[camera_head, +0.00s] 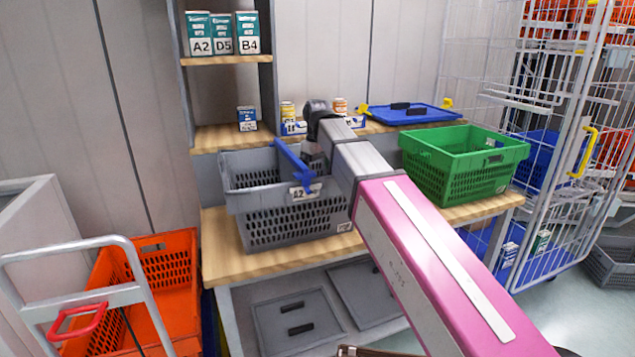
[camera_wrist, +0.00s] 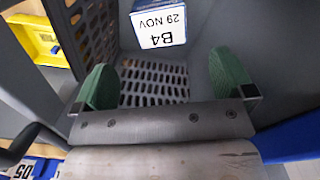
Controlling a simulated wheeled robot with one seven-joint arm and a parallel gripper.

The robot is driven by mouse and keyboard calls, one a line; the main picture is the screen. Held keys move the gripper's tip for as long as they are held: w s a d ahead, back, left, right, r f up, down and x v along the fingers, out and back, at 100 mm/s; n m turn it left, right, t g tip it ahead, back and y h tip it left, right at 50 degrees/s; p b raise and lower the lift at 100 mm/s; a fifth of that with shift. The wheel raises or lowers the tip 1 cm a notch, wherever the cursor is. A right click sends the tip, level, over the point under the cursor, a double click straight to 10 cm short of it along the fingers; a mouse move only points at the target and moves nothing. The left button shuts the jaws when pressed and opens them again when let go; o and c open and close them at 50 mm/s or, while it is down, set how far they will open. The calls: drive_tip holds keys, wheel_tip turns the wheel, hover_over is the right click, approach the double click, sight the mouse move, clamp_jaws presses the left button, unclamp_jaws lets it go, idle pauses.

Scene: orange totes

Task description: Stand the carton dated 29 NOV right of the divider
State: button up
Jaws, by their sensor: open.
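In the wrist view a carton (camera_wrist: 158,22) with a white label reads B4, 29 NOV, upside down, with a blue edge above. It is beyond my fingertips, near a grey wall of the crate. My gripper (camera_wrist: 165,85) has green fingers spread apart with nothing between them; the slotted crate floor shows between them. In the head view the grey crate (camera_head: 290,226), tagged A2, stands on the wooden bench with a blue divider (camera_head: 294,166) across it. My gripper reaches down into the crate near the divider, its fingers hidden. The carton is not visible there.
A green crate (camera_head: 465,160) stands on the bench to the right. A blue lid (camera_head: 410,115) lies behind. Cartons marked A2, D5 and B4 (camera_head: 248,34) stand on the upper shelf, a small blue carton (camera_head: 247,119) below. A wire cage (camera_head: 550,110) is at right.

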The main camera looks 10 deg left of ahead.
drive_tip(key=shift+r, duration=2.8)
